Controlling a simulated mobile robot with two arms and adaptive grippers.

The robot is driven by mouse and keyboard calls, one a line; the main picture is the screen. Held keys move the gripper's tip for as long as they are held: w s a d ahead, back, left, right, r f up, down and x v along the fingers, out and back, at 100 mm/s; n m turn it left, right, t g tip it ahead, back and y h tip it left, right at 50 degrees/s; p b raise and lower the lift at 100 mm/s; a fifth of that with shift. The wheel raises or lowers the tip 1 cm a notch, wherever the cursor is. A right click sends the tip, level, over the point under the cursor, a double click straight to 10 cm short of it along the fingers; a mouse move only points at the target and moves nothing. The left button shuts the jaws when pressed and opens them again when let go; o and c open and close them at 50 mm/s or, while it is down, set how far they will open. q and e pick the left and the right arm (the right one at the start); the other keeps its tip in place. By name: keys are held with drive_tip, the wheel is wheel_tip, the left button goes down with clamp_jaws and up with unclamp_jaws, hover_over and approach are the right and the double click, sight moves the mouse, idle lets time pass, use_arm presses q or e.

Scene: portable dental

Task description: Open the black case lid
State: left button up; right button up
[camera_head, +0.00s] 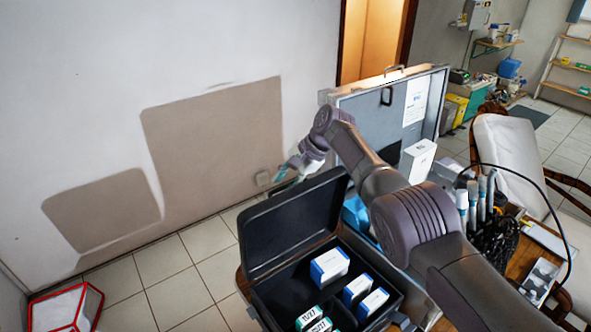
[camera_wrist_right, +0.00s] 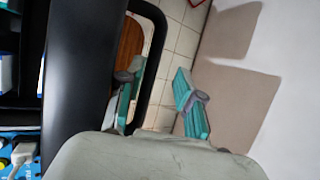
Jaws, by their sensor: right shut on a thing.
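The black case (camera_head: 262,292) stands on the wooden table with its lid (camera_head: 292,222) raised steeply, so the inside shows. My right arm reaches over the case from the lower right, and my right gripper (camera_head: 284,172) is by the lid's upper edge. In the right wrist view the lid (camera_wrist_right: 85,70) fills the left side, with its loop handle (camera_wrist_right: 158,60) along the edge. My left gripper is not in view.
White-and-blue boxes (camera_head: 330,265) and teal-and-white boxes (camera_head: 310,318) sit in the case. A large grey case (camera_head: 390,105) stands open behind. Handpieces and cables (camera_head: 493,240) are at right. A wall (camera_head: 120,60) and free tiled floor (camera_head: 160,262) lie left.

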drive_tip(key=v, duration=0.5)
drive_tip(key=shift+w+a+r, duration=0.1)
drive_tip(key=shift+w+r, duration=0.15)
drive_tip(key=shift+w, duration=0.15)
drive_tip(key=v, duration=0.4)
drive_tip(key=s+v, duration=0.1)
drive_tip(key=v, duration=0.1)
drive_tip(key=shift+d, duration=0.45)
drive_tip(key=shift+r, duration=0.15)
drive_tip(key=shift+w+a, duration=0.1)
